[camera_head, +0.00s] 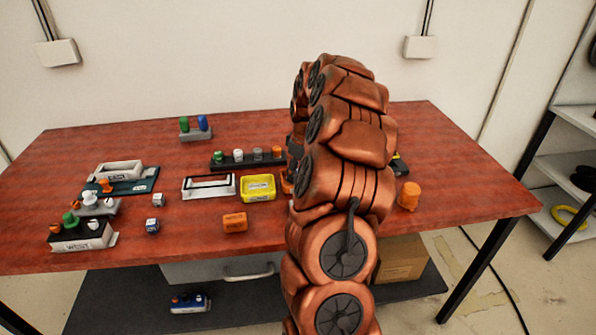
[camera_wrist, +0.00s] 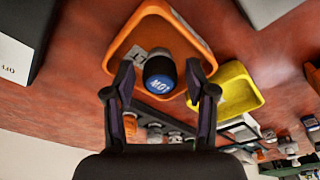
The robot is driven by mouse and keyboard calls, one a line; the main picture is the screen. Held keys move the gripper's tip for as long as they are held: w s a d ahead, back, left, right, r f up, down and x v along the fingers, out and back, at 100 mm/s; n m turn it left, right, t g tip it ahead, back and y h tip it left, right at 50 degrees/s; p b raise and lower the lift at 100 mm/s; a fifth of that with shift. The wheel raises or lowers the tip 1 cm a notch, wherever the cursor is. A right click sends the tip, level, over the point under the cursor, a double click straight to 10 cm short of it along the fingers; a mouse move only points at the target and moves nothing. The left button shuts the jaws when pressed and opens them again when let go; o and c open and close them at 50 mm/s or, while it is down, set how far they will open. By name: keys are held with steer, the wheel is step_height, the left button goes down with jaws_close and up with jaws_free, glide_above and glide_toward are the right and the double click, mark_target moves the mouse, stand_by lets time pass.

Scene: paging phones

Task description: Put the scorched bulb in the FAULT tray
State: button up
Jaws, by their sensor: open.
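An orange tray (camera_wrist: 180,22) lies under my gripper in the wrist view; a pale label in it shows the letters "LT". In the head view only an orange sliver (camera_head: 287,183) shows beside my arm. A short dark cylinder with a blue, lettered end (camera_wrist: 160,82) shows over the tray, between my fingers. I cannot tell whether it is the scorched bulb or whether it touches the tray floor. My gripper (camera_wrist: 160,88) is open, one finger on each side of the cylinder, with gaps visible. In the head view my arm hides the gripper.
A yellow tray (camera_head: 258,195) and a white-framed tray (camera_head: 209,194) stand left of my arm. Behind them is a dark rack (camera_head: 228,164) with several knob-like pieces. An orange block (camera_head: 235,222) lies in front. An orange cylinder (camera_head: 409,196) stands right. The table's right side is mostly clear.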

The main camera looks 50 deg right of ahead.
steer(key=shift+r, duration=0.1)
step_height(320, 180, up, 12)
steer(key=s+b, duration=0.1)
steer(key=shift+s+d+b, duration=0.15)
steer(key=shift+s+b, duration=0.2)
steer(key=shift+b, duration=0.05)
steer(key=s+a+r+g, duration=0.1)
steer(key=s+a, duration=0.2)
steer(key=a, duration=1)
steer(key=s+a, duration=0.3)
steer(key=a, duration=1)
steer(key=s+a+f+g, duration=0.1)
steer(key=s+a+f, duration=0.1)
steer(key=s+a, duration=0.2)
steer(key=s+a+f+m, duration=0.1)
steer(key=s+a+f, duration=0.2)
steer(key=s, duration=0.8)
steer(key=s+a+f+m+g, duration=0.1)
steer(key=s+a+f, duration=0.2)
steer(key=s, duration=0.4)
steer(key=shift+s+a+g, duration=0.15)
steer(key=shift+a+g, duration=0.15)
steer(key=shift+a, duration=0.6)
steer(key=shift+r, duration=0.1)
